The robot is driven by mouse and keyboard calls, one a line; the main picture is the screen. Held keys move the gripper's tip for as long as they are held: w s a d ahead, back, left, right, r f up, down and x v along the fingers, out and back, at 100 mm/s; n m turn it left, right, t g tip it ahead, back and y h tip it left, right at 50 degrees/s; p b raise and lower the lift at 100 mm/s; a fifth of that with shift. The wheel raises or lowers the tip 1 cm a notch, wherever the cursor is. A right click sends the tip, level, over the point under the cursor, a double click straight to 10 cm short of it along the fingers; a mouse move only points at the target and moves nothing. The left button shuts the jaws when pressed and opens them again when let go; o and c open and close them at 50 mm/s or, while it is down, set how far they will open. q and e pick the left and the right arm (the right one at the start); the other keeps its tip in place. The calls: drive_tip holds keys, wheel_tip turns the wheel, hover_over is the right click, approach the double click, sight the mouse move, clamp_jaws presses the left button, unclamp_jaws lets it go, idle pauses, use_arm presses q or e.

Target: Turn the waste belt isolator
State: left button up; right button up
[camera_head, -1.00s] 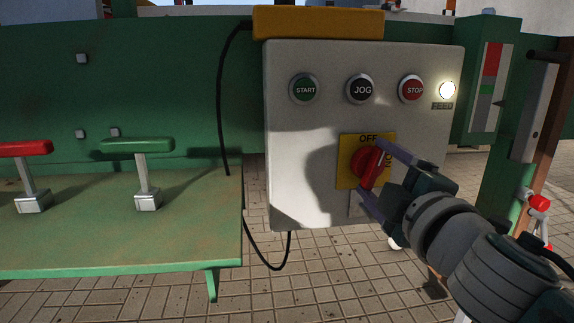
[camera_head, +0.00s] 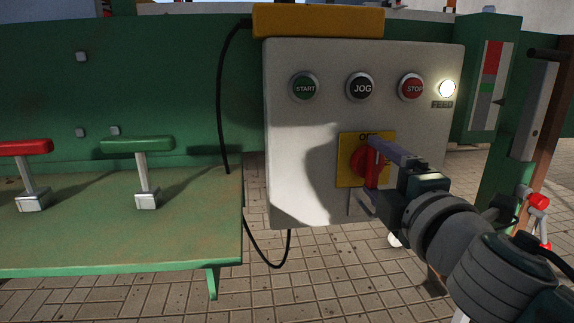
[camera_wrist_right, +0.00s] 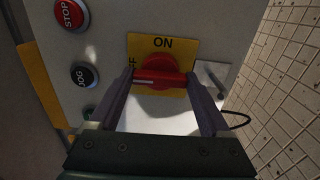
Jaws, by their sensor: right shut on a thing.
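The isolator is a red rotary handle (camera_head: 371,168) on a yellow plate (camera_head: 345,175), low on the white control box (camera_head: 300,130). The plate reads OFF at the top and ON at its right side, partly covered by my gripper. The handle stands nearly upright, toward OFF. In the right wrist view the handle (camera_wrist_right: 160,78) lies across between the two fingers (camera_wrist_right: 162,95), its white mark toward the OFF side. My left gripper is not in view.
START (camera_head: 304,88), JOG (camera_head: 361,88) and STOP (camera_head: 411,87) buttons sit above the isolator. A lit FEED lamp (camera_head: 447,90) is at right. A black cable (camera_head: 221,100) hangs left of the box. A green bench (camera_head: 100,240) carries red and green levers.

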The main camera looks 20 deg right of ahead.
drive_tip(key=o, duration=1.2)
drive_tip(key=v, duration=1)
drive_tip(key=shift+b, duration=0.3)
drive_tip(key=shift+d+r, duration=0.1)
